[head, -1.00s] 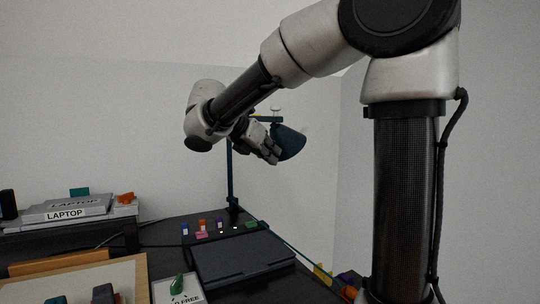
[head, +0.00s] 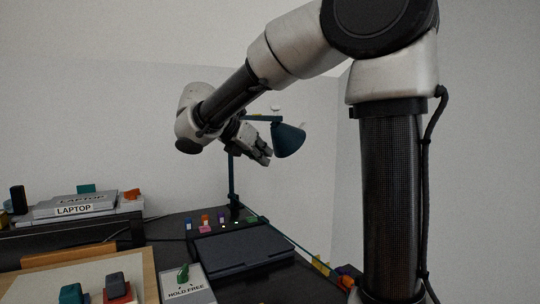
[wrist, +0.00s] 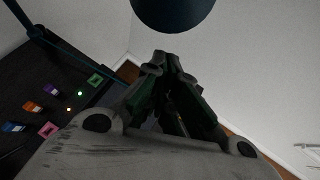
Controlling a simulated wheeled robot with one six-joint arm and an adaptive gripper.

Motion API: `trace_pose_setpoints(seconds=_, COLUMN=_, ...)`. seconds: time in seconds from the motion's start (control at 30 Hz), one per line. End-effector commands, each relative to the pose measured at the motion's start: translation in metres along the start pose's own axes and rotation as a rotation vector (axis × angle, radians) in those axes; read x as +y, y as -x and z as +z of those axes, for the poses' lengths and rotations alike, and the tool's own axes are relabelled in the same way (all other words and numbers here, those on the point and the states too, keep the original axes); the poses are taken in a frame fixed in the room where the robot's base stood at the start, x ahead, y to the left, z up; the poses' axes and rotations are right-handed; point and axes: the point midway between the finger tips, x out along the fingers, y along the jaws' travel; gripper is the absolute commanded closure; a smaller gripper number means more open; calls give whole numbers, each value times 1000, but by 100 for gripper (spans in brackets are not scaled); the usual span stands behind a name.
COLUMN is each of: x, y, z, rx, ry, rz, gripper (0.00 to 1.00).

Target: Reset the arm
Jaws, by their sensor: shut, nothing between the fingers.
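My gripper (head: 265,158) is in the air above the dark desk, beside the teal lamp shade (head: 289,140) in the head view. In the wrist view the fingers of my gripper (wrist: 168,58) meet at their tips, with nothing held between them. The lamp shade (wrist: 172,8) shows dark at the top of that view, just beyond the fingertips. I cannot tell the exact gap between the gripper and the shade.
A closed dark laptop (head: 243,250) lies on the desk, with small coloured blocks (head: 206,222) behind it. A "HOLD FREE" card (head: 187,288) and a wooden board (head: 140,270) are at front left. A stack labelled LAPTOP (head: 75,211) is at far left. The lamp post (head: 232,180) stands behind.

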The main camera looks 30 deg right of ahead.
Motion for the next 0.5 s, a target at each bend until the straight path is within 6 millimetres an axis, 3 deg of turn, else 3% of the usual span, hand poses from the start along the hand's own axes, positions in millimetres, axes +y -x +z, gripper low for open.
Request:
trace_pose_setpoints(seconds=0.3, x=2, y=60, z=-7, rx=1, ry=1, rz=5, gripper=100)
trace_pose_setpoints(seconds=0.5, x=2, y=82, z=-10, rx=2, ry=-1, rz=2, gripper=100)
